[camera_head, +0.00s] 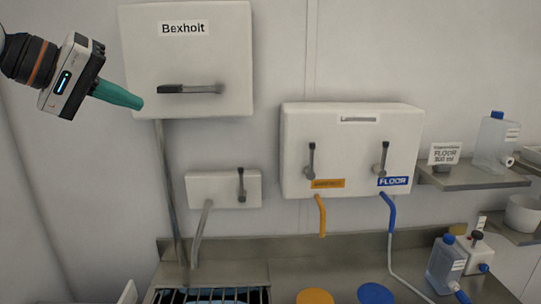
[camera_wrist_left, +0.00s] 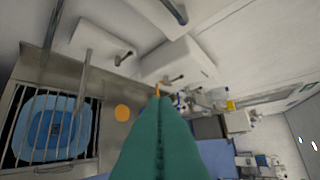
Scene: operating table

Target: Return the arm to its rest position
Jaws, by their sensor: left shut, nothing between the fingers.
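My left gripper (camera_head: 138,103) comes in at the upper left of the head view. Its teal fingers are closed together with nothing between them, and they also fill the lower middle of the left wrist view (camera_wrist_left: 158,100). In the head view the fingertips appear beside the lower left of the white Bexholt box (camera_head: 225,55), which has a dark lever (camera_head: 190,89) set level. I cannot tell whether the fingers touch the box. My right gripper is in neither view.
A wider white box (camera_head: 350,125) with two upright levers hangs to the right. A small lever box (camera_head: 222,190) is lower left of it. Below is a metal counter (camera_head: 330,260) with a grate. Shelves (camera_head: 470,178) with bottles stand at right. Wall space between is bare.

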